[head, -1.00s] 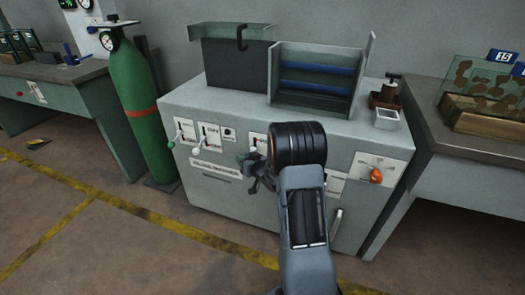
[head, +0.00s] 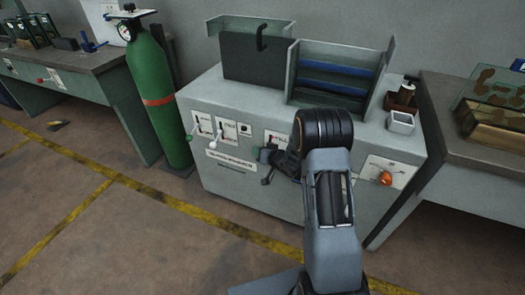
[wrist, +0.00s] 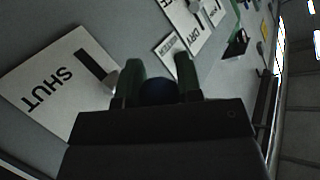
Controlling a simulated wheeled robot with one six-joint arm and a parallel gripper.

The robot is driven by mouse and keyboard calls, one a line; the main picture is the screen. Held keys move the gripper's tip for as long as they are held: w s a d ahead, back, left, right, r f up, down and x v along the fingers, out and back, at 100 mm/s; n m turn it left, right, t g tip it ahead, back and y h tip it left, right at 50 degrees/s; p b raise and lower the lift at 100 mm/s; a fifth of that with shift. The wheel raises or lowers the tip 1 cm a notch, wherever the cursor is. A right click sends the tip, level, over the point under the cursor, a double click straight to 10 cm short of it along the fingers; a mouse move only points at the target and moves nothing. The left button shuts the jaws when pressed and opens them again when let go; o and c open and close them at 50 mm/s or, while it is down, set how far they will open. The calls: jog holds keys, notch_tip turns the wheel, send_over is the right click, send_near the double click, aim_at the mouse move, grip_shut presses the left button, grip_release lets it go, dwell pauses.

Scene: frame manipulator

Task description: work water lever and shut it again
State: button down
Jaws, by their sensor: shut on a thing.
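My gripper (wrist: 158,82) is shut on a round dark blue knob (wrist: 158,92), seen between its two green fingertips in the wrist view. I take the knob for the water lever's handle, but its plate name is not readable. A white plate (wrist: 45,92) marked SHUT lies left of the fingers, with a dark slot beside them. In the head view my gripper (head: 268,158) is at the front of the grey cabinet (head: 225,180), near its middle. My arm and wrist hide most of that lever, so its angle cannot be told.
A white-knobbed lever (head: 212,144) is left of my gripper and an orange-knobbed lever (head: 386,178) is right. Plates marked DRY (wrist: 207,38) show in the wrist view. A green gas cylinder (head: 158,100) stands left of the cabinet. The floor in front is clear.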

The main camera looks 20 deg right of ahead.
jog(key=shift+w+r, duration=0.1)
jog(key=shift+r, duration=0.05)
jog(key=c, duration=0.8)
grip_release()
jog(key=shift+p+v, duration=1.05)
jog(key=shift+v, duration=5.85)
